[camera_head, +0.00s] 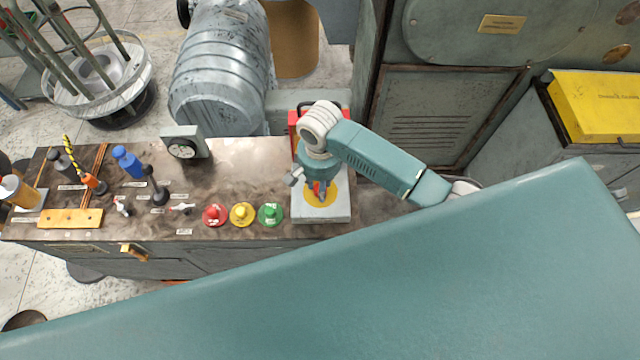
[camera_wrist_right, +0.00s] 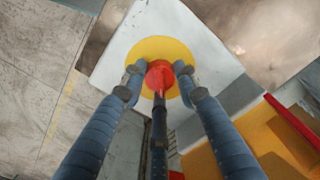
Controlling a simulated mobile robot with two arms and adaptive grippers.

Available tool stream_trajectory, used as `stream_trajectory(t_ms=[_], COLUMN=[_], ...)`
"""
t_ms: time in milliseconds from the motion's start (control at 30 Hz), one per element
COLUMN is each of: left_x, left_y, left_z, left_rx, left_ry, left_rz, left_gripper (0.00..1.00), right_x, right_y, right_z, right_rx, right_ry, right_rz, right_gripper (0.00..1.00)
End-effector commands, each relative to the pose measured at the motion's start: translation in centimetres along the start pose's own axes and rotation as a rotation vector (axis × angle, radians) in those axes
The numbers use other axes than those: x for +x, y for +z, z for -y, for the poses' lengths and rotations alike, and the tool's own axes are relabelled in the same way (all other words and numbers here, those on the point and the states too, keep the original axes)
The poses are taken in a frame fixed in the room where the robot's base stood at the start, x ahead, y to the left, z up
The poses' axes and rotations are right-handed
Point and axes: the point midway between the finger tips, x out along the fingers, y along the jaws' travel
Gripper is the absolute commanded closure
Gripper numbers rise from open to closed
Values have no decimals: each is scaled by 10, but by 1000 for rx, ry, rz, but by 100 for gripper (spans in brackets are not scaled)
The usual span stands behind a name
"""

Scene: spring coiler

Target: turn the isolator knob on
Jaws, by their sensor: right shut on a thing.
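The isolator knob (camera_wrist_right: 158,76) is red and sits on a round yellow plate (camera_wrist_right: 160,49) on a pale grey box (camera_head: 305,214). The box stands at the right end of the bench in the head view. My right gripper (camera_wrist_right: 160,78) is over the box, with its blue-grey fingers on either side of the knob and shut on it. In the head view the gripper (camera_head: 319,188) covers much of the knob, and only bits of red show. I cannot read the knob's marking or setting. My left gripper is not in view.
Red (camera_head: 215,214), yellow (camera_head: 242,214) and green (camera_head: 270,214) buttons stand left of the box. A dial gauge (camera_head: 183,149), levers and labels are further left on the bench. A red-framed part (camera_head: 293,120) is close behind the box. A large cabinet (camera_head: 445,110) rises behind right.

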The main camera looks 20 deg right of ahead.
Motion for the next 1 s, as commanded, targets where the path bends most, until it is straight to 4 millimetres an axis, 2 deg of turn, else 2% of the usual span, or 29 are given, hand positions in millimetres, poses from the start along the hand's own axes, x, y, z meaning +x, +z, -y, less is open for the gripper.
stream_trajectory(t_ms=[367,400,500,1000], left_x=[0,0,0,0], left_y=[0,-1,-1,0], left_z=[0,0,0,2], left_rx=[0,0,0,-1], left_ry=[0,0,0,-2], left_rz=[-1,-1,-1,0], left_gripper=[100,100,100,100], right_x=[-2,-2,-2,0], right_y=[-3,-3,-2,0], right_z=[1,1,1,0], right_rx=[9,8,8,4], right_ry=[-3,-3,-3,-1], right_rz=[-6,-6,-5,-1], right_gripper=[96,68,51,51])
